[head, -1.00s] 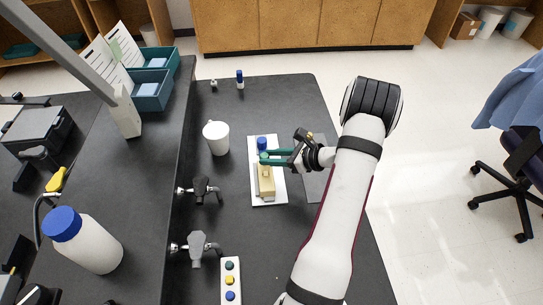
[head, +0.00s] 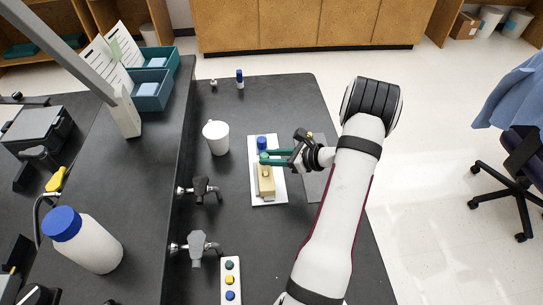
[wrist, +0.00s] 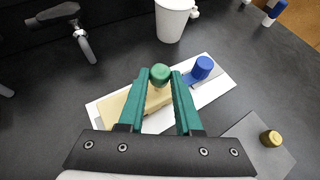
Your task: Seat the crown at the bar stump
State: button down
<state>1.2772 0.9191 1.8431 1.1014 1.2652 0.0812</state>
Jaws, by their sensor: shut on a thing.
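My gripper (wrist: 160,75) reaches in over the white board (wrist: 218,90), and its green fingers close on a small round green cap (wrist: 160,70). The cap also shows in the head view (head: 264,155). A beige block (wrist: 115,108) lies on the board below and beside the fingers, and it shows in the head view (head: 266,184). A blue cylinder (wrist: 203,66) stands on the board to the right of the green cap. Which piece is the crown and which the bar stump is not clear. The fingers hide part of the block, and contact under the cap cannot be told.
A grey plate (wrist: 250,135) with a gold knob (wrist: 270,138) lies right of the board. A white mug (head: 217,138) stands at the back left. A button strip (head: 230,282) lies at the front.

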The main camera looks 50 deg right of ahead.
jog(key=shift+f, duration=1.05)
jog(key=c, duration=0.5)
grip_release()
jog(key=v, duration=1.5)
jog(key=shift+s+r, duration=0.2)
jog(key=shift+s, duration=0.15)
